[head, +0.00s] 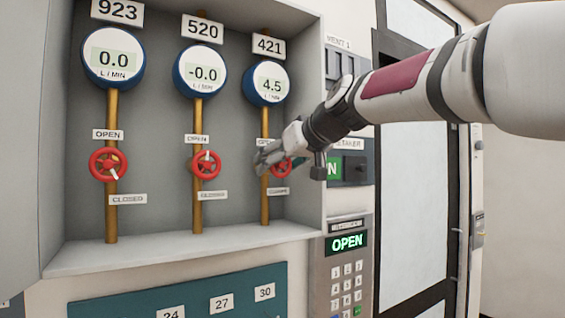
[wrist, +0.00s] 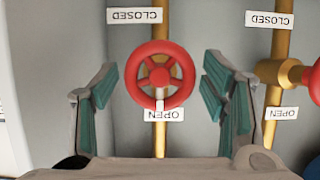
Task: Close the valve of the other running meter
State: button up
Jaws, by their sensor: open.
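The meter under plate 421 (head: 267,83) reads 4.5. Its red valve wheel (head: 283,167) is partly hidden by my gripper (head: 270,157) in the head view. In the wrist view, which is upside down, this wheel (wrist: 160,75) sits between the two open green-padded fingers, with visible gaps on both sides. Its white pointer (wrist: 159,105) is at the OPEN label. The meter under 520 (head: 200,71) reads -0.0 and the meter under 923 (head: 113,57) reads 0.0. Their red wheels (head: 206,165) and (head: 108,164) are in full view.
The meters stand on brass pipes inside a grey recessed cabinet (head: 155,250). The 520 wheel (wrist: 314,80) shows at the right of the wrist view. A keypad panel with a green OPEN display (head: 347,242) is right of the cabinet, below my arm. A door (head: 415,190) stands farther right.

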jog(key=c, duration=1.1)
jog(key=shift+c, duration=0.2)
